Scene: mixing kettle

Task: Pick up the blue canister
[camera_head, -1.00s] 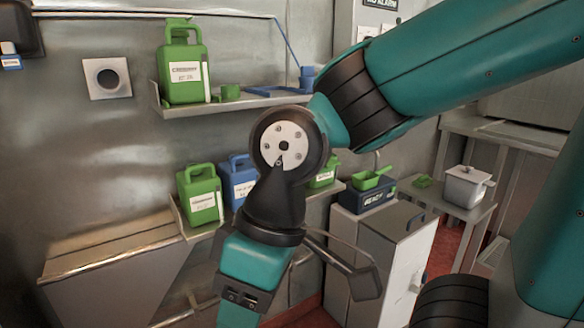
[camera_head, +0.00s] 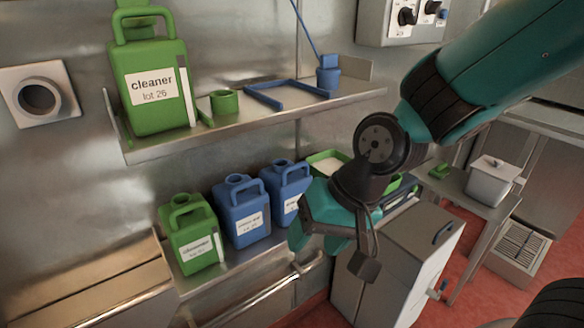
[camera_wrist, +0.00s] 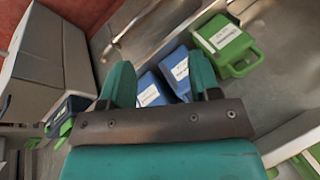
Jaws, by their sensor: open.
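Two blue canisters stand upright side by side on the lower wall shelf: the left blue canister (camera_head: 240,208) and the right blue canister (camera_head: 284,182). Both have white labels and top handles. My gripper (camera_head: 316,242) is open and empty, in front of and to the right of the right canister in the head view. In the wrist view, the two fingers of my gripper (camera_wrist: 162,72) stand apart, with the blue canisters (camera_wrist: 151,91) beyond and between them. The fingers partly hide the canisters there. I cannot tell the gap exactly, but nothing is gripped.
A green canister (camera_head: 190,236) stands left of the blue ones. The upper shelf (camera_head: 240,125) overhangs them and holds a large green cleaner canister (camera_head: 148,85), a green cup (camera_head: 224,102) and blue items. A grey cabinet (camera_head: 395,262) stands at the right.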

